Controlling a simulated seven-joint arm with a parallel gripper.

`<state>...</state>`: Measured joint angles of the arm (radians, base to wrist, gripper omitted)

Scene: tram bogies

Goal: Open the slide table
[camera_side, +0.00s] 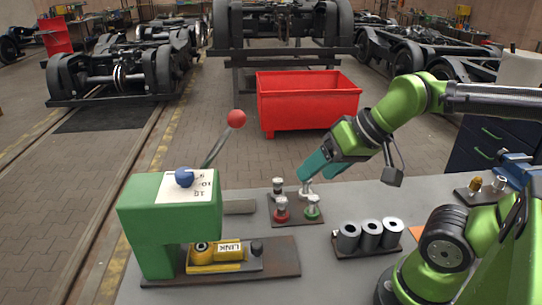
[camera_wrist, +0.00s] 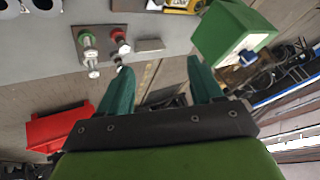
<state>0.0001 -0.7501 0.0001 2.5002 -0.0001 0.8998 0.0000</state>
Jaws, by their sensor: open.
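A green machine (camera_side: 150,222) stands at the front left of the grey table, with a blue knob (camera_side: 184,177) and a scale on top. At its base is a dark plate (camera_side: 281,262) carrying a yellow block labelled LINK (camera_side: 228,251) and a small black knob (camera_side: 257,248). I cannot tell which part is the slide table. My gripper (camera_side: 315,175) is open and empty, above the table's back edge, right of the machine and apart from it. In the wrist view its teal fingers (camera_wrist: 160,75) are spread, with the green machine (camera_wrist: 232,35) at upper right.
A lever with a red ball (camera_side: 236,118) rises behind the machine. A plate with red, green and metal knobs (camera_side: 281,210) lies below my gripper. Metal cylinders (camera_side: 370,235) stand in a holder right of it. A red bin (camera_side: 305,102) stands on the floor beyond.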

